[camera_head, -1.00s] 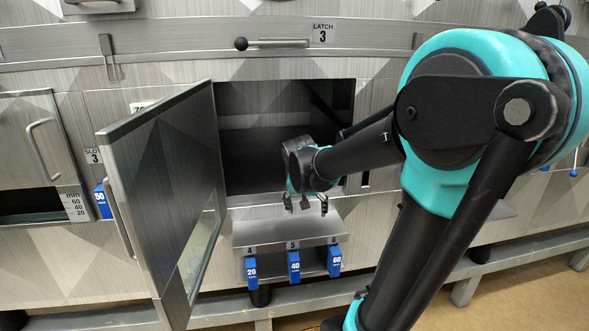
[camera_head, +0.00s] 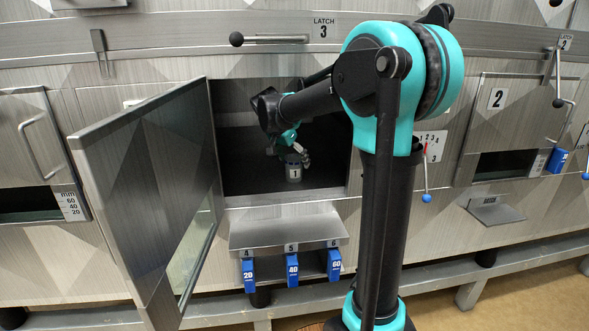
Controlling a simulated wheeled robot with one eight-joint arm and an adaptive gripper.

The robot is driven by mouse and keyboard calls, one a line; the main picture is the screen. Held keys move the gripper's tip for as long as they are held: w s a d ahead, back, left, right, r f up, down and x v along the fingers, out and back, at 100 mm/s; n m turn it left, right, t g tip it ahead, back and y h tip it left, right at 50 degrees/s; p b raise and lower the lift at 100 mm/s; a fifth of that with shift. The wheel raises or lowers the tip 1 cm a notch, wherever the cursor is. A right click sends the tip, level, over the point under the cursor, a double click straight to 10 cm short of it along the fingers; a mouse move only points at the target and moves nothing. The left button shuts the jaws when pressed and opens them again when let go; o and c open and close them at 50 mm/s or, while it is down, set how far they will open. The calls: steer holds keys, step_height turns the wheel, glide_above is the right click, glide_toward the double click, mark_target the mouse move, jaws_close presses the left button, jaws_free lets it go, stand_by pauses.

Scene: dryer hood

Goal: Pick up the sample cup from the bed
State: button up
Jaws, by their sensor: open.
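The sample cup (camera_head: 294,174) is a small grey cylinder with a label reading 1. It stands upright on the dark floor of the open dryer chamber, the bed (camera_head: 245,185). My gripper (camera_head: 293,157) is inside the chamber, pointing down, with its fingers at the top of the cup. The fingers are open. They look close to the cup's rim, but I cannot tell whether they touch it. The cup's upper part is partly hidden by the fingers.
The hinged door (camera_head: 150,190) stands open on the left. Below the opening is a metal shelf (camera_head: 290,230) with blue tags 20, 40 and 60. A latch handle (camera_head: 270,39) is above. The chamber's side walls and top edge surround my arm.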

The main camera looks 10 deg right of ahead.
mark_target(297, 167)
steer(key=x, duration=0.5)
steer(key=shift+c, duration=0.5)
steer(key=shift+r, duration=0.1)
steer(key=c, duration=1.1)
